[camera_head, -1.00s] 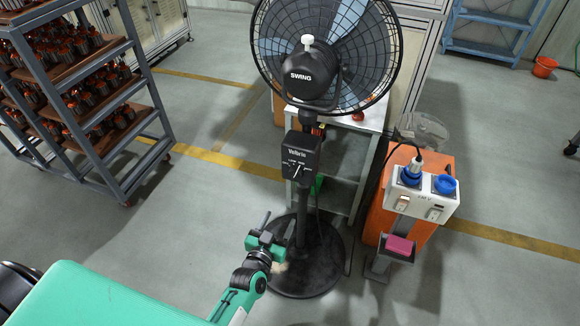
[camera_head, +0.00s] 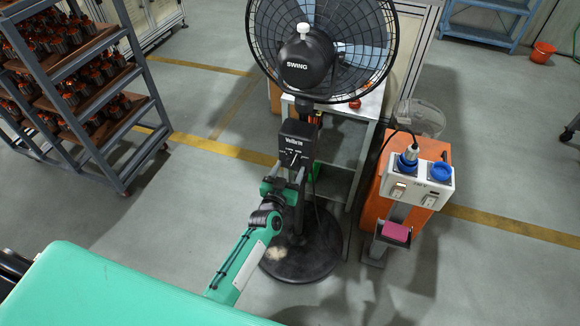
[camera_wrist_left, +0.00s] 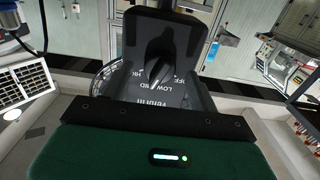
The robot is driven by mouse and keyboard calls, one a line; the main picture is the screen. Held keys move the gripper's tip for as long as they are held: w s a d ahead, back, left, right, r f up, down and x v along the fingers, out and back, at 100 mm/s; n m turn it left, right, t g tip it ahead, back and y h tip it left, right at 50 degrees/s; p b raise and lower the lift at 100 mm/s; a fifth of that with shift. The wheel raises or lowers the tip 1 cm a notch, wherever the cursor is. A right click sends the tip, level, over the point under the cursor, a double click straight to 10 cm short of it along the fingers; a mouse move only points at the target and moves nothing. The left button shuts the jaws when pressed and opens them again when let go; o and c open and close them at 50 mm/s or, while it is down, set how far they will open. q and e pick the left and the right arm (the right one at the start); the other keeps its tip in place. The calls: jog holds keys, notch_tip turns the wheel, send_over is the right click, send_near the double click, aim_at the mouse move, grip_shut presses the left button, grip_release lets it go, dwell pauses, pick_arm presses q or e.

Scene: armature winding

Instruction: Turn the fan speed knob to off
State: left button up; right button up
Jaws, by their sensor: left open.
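The fan speed knob (camera_head: 293,157) is on the black control box (camera_head: 296,141) on the pedestal fan's post. In the left wrist view the dark knob (camera_wrist_left: 160,55) sits on the box face, with upside-down OFF, LOW, MID and HI labels around it. Its pale pointer mark is toward the LOW and MID labels; the exact setting is hard to tell. My left gripper (camera_head: 289,171) is open and empty, just below and in front of the box, with its fingers up toward the knob. Contact with the knob is not visible. My right gripper is out of view.
The fan's round base (camera_head: 303,250) stands on the floor. An orange cabinet (camera_head: 383,212) with a white socket panel (camera_head: 421,187) is at the right. A grey rack (camera_head: 97,92) of motor parts stands at the left. The floor between the rack and fan is clear.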

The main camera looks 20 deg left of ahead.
pick_arm(q)
jog(key=shift+w, duration=0.8)
jog(key=c, duration=1)
jog(key=shift+o, duration=0.2)
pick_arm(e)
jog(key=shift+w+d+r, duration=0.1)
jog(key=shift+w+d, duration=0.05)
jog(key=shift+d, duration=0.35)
